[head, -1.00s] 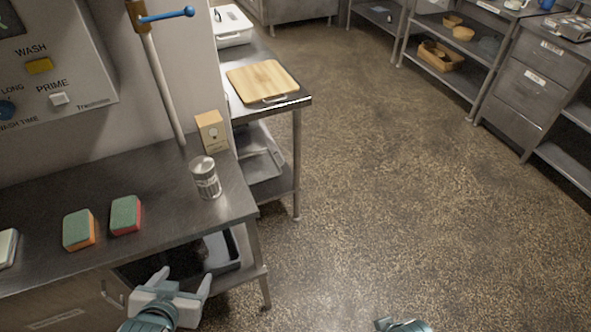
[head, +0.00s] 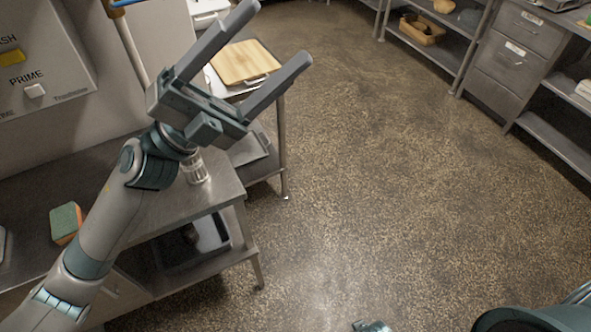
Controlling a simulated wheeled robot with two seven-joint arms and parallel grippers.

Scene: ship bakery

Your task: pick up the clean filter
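I cannot make out anything that is surely the clean filter. A silver cylinder (head: 196,170) stands upright on the steel counter (head: 200,205) at the left, partly behind my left wrist; I cannot tell whether it is a can or a filter. My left gripper (head: 281,32) is raised high over the counter, its two fingers wide apart with nothing between them. Only a small teal piece of mine shows at the bottom edge, and part of my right arm at the lower right; I cannot see the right gripper's fingers.
A green and orange sponge (head: 66,222) lies on the counter. A dark tray (head: 210,235) sits on the shelf below. A cutting board (head: 245,62) lies on the table behind my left gripper. Drawers (head: 505,50) and shelving line the right. The floor (head: 370,180) between is clear.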

